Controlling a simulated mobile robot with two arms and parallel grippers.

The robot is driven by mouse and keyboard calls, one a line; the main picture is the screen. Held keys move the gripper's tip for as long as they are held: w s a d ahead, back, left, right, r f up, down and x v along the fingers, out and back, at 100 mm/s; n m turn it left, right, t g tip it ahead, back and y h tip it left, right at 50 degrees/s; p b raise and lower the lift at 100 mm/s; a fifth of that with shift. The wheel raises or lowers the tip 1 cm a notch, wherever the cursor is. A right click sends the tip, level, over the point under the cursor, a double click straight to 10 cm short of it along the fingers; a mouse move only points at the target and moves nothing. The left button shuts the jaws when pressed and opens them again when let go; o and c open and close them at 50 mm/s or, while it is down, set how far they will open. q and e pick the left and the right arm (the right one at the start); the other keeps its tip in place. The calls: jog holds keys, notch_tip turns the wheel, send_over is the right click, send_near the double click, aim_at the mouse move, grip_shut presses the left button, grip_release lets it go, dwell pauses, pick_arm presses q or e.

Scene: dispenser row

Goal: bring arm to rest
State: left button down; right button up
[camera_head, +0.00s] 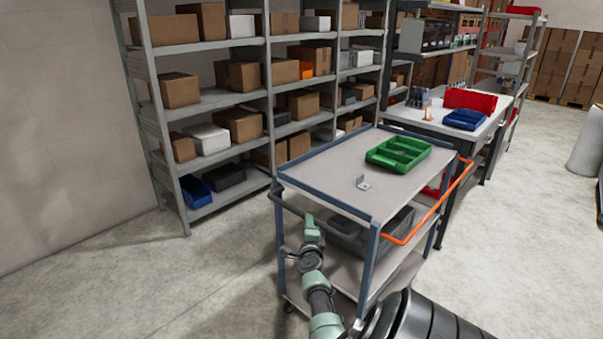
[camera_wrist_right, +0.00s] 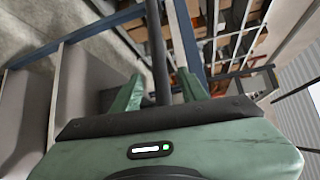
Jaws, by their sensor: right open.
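My right arm comes in from the bottom of the head view. Its green gripper (camera_head: 312,230) is at the near left end of a grey cart (camera_head: 325,180), beside the cart's dark end bar (camera_head: 287,207). In the right wrist view the two green fingers of the gripper (camera_wrist_right: 158,92) are apart. A dark bar (camera_wrist_right: 157,55) shows in the gap between them; I cannot tell whether they touch it. No object is held. My left gripper is not in view.
A green tray (camera_head: 398,154) and a small metal bracket (camera_head: 363,184) lie on the cart top. The cart has an orange handle (camera_head: 432,208). A shelf rack (camera_head: 205,105) with boxes stands behind, and a worktable (camera_head: 400,115) stands beyond. Floor to the left is clear.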

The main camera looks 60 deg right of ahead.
jog(key=w+a+f+n+t+y, duration=0.15)
jog(key=a+f+n+y, duration=0.45)
jog(key=a+f+n, duration=0.85)
jog(key=s+a+f+n+g+y, duration=0.1)
jog(key=s+a+f+n+y, duration=0.15)
jog(key=a+f, duration=0.55)
jog(key=s+a+f+n+g+y, duration=0.1)
jog(key=s+a+f+n+y, duration=0.15)
jog(key=a+f, duration=0.45)
jog(key=s+a+f+n+g+y, duration=0.1)
jog(key=s+a+f+n+g, duration=0.1)
jog(key=s+a+f+n, duration=0.2)
jog(key=s+a+f+n+g+y, duration=0.1)
jog(key=s+a+f+n, duration=0.4)
jog(key=s+a, duration=0.6)
jog(key=s+a+f+n+g+y, duration=0.1)
jog(key=s+a+f+n+g, duration=0.3)
jog(key=s, duration=1.5)
jog(key=a+f+n, duration=0.1)
jog(key=a+f, duration=0.1)
jog(key=a, duration=0.2)
jog(key=shift+a, duration=0.25)
jog(key=shift+f, duration=0.1)
jog(key=shift+c, duration=0.7)
jog(key=shift+d, duration=0.1)
